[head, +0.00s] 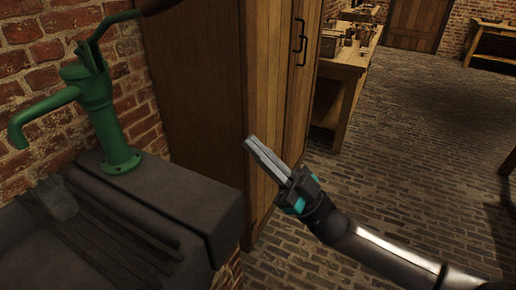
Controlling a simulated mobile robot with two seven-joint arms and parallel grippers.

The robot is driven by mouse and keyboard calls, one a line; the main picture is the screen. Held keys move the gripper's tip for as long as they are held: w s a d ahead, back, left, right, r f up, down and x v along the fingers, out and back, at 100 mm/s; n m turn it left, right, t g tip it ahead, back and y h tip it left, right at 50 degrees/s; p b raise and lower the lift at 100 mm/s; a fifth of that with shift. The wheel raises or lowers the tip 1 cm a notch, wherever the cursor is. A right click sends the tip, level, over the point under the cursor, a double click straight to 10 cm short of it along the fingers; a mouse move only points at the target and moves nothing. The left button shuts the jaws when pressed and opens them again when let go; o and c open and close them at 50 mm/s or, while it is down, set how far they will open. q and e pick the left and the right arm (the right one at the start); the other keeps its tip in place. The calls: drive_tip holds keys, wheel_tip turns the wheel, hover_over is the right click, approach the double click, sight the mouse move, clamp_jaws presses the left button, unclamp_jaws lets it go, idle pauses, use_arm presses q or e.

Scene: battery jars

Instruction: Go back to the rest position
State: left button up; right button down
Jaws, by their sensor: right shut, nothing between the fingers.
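My right gripper (267,158) shows in the middle of the head view, with its arm coming in from the lower right. Its two fingers are together, with nothing between them. It points up and to the left, in front of the tall wooden cabinet (195,85) in the picture. It appears free of the stone sink to its left. My left gripper is not in the head view.
A green hand pump (95,105) stands on the dark stone sink (205,205) at the left, by a brick wall (40,65). A wooden workbench (345,68) with items on it stands behind the cabinet. The brick floor (420,150) at the right is clear.

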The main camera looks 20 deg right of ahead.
idle(0.3)
drive_tip(key=w+d+f+m+h, duration=0.25)
drive_tip(key=f+h, duration=0.35)
drive_tip(key=f, duration=0.4)
drive_tip(key=w+d+f+m+h, duration=0.25)
drive_tip(key=f+m+h, duration=0.2)
drive_tip(key=f, duration=0.55)
drive_tip(key=s+d+f+m+g+h, duration=0.1)
drive_tip(key=s+f+g+h, duration=0.15)
drive_tip(key=f, duration=0.65)
drive_tip(key=s+d+f+g+h, duration=0.1)
drive_tip(key=s+f+g+h, duration=0.15)
drive_tip(key=f, duration=0.65)
drive_tip(key=s+f+m+g+h, duration=0.15)
drive_tip(key=s+f+g, duration=0.45)
drive_tip(key=s+f, duration=0.75)
drive_tip(key=s+a+f+g, duration=0.1)
drive_tip(key=s+f+g, duration=0.1)
drive_tip(key=s, duration=0.5)
drive_tip(key=s+a+f+g+h, duration=0.1)
drive_tip(key=s+a+f+g, duration=0.1)
drive_tip(key=s+f, duration=0.3)
drive_tip(key=s+a+f+g, duration=0.2)
drive_tip(key=s+f+g, duration=0.1)
drive_tip(key=s, duration=0.6)
drive_tip(key=shift+f, duration=0.4)
